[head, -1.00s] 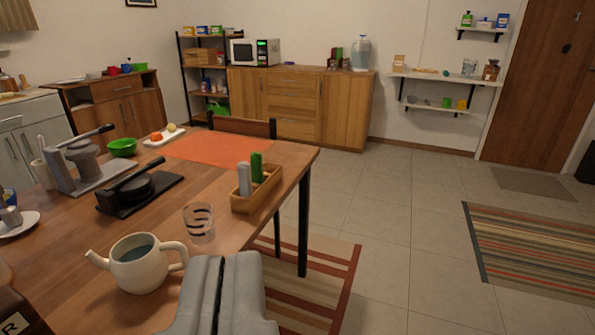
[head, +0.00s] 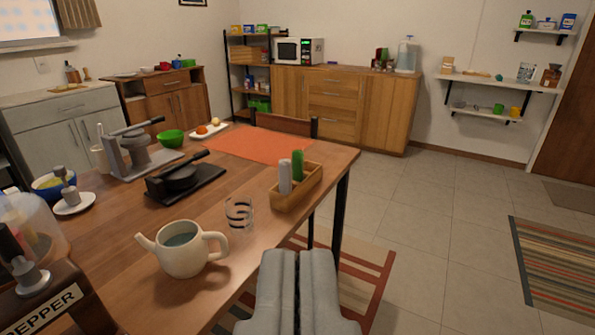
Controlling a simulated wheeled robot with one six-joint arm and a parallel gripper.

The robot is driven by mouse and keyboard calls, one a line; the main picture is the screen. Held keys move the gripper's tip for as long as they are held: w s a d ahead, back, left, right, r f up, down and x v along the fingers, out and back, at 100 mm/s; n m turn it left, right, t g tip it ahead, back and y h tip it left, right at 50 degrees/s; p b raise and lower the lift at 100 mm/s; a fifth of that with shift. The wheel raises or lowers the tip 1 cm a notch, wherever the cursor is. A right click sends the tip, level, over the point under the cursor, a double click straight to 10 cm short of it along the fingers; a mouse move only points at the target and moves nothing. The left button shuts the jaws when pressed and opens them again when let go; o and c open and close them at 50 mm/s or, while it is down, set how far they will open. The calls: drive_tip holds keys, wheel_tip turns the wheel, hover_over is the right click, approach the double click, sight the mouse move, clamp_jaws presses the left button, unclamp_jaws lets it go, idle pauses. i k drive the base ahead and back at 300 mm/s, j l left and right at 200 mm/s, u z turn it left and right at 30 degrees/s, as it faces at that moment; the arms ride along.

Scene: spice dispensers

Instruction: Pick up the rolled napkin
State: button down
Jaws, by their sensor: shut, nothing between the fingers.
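A small wooden box (head: 298,192) stands near the right edge of the wooden table (head: 140,285). A white roll (head: 284,177) and a green roll (head: 297,165) stand upright in it. They look like rolled napkins, but I cannot tell for certain. My gripper (head: 291,254) shows at the bottom centre in the head view, its two grey fingers together and empty. In the picture it is below the box, apart from it, near the table's right edge.
A cream teapot (head: 184,250) and a striped glass (head: 239,214) stand left of my gripper. A pepper dispenser (head: 45,285) is at the lower left. A black press (head: 183,180) sits farther back. Open tiled floor (head: 430,220) lies right of the table.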

sight(296, 154)
drive_tip(key=i+j+z, duration=0.4)
drive_tip(key=i+j, duration=0.6)
drive_tip(key=i, duration=0.15)
